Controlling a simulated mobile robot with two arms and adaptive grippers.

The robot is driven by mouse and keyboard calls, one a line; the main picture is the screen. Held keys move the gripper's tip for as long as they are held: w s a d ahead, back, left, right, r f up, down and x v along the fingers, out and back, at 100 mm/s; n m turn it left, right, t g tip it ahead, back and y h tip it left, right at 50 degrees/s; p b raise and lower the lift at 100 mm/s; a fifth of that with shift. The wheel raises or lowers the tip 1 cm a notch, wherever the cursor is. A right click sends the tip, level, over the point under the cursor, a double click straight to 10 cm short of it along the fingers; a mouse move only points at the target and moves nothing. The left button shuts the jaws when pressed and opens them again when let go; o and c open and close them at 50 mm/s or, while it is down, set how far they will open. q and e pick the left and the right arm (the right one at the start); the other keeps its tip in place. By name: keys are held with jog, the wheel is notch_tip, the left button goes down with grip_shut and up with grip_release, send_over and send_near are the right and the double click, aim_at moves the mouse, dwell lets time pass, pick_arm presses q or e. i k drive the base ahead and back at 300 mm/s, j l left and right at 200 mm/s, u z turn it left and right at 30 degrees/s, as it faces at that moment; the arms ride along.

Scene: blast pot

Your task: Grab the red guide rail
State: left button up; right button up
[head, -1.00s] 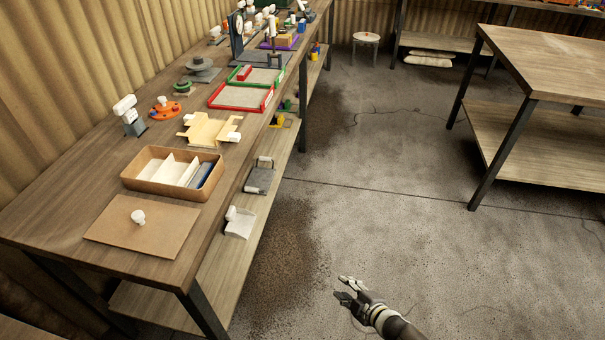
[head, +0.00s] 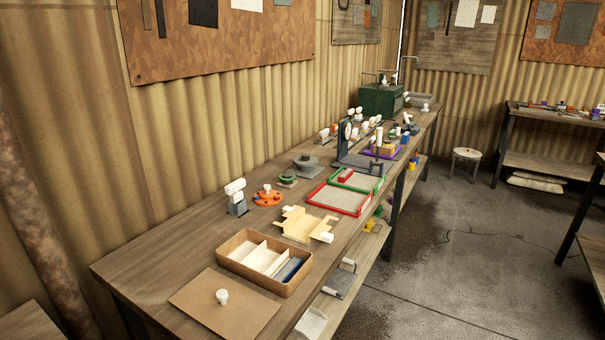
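On the long workbench (head: 140,265), a red-rimmed rectangular tray (head: 322,208) lies flat near the front edge, about halfway along. A green-rimmed tray (head: 381,187) lies just behind it. A small red block (head: 346,175) sits at the left side of the green-rimmed tray. I cannot tell for sure which red piece is the guide rail. Neither of my grippers is in view.
Nearer on the bench are a lidless cardboard box (head: 238,272) with dividers, a brown lid (head: 240,315) with a white knob, a cream bracket (head: 300,228) and an orange disc (head: 268,199). A stool (head: 466,153) stands on the floor, which is open right of the bench.

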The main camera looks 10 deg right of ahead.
aim_at(347, 173)
jog(key=i+l+u, duration=0.35)
jog(key=l, duration=0.2)
jog(key=i+l+u, duration=0.2)
jog(key=l, duration=0.15)
jog(key=i+l+u, duration=0.15)
jog(key=l, duration=0.2)
jog(key=i+l+u, duration=0.2)
jog(key=l, duration=0.15)
